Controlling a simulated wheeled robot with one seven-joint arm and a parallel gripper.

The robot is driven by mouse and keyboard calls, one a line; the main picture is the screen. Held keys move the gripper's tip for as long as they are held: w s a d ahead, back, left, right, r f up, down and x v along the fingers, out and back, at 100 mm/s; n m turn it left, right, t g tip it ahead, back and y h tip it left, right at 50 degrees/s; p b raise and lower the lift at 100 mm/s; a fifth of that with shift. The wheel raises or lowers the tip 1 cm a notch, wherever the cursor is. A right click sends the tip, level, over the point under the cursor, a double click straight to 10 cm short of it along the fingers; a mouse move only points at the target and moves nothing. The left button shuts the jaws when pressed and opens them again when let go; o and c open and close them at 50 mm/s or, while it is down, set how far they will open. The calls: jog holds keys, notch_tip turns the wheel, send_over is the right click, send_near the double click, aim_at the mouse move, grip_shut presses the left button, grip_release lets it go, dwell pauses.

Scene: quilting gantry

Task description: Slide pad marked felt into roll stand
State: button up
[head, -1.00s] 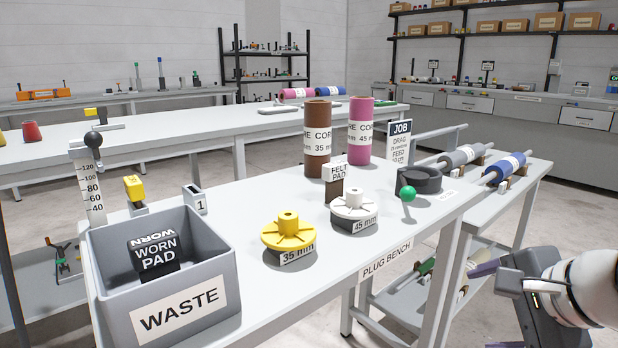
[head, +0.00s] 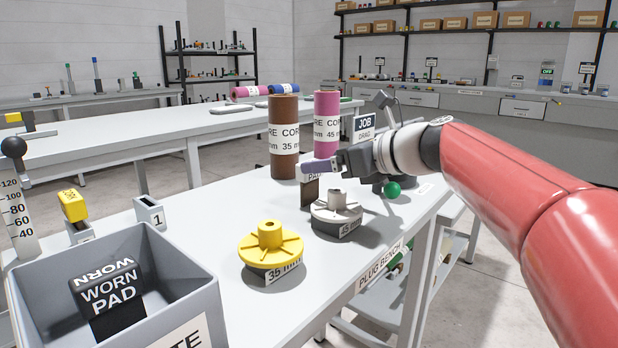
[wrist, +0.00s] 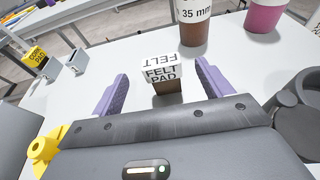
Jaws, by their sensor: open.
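The felt pad (wrist: 162,74) is a brown block with a white top marked FELT PAD. It stands upright on the bench between my gripper's purple fingers in the wrist view, with bare bench showing on both sides. My gripper (wrist: 161,70) is open and apart from it. In the head view my gripper (head: 316,168) hides most of the felt pad (head: 309,192). No part is labelled as the roll stand. A dark round housing (wrist: 297,100) with a green knob (head: 392,190) stands to the right, partly hidden by my arm in the head view.
A white 45 mm plug (head: 337,212) and yellow 35 mm plug (head: 270,248) stand in front. Brown (head: 284,140) and pink (head: 327,120) cores stand behind. The waste bin (head: 180,265) holds a worn pad (head: 105,290). A grey holder marked 1 (head: 150,213) is left.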

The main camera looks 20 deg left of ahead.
aim_at(310, 183)
jog(key=x, duration=0.3)
jog(key=c, duration=1.2)
jog(key=shift+o, duration=0.2)
jog(key=shift+r, duration=0.1)
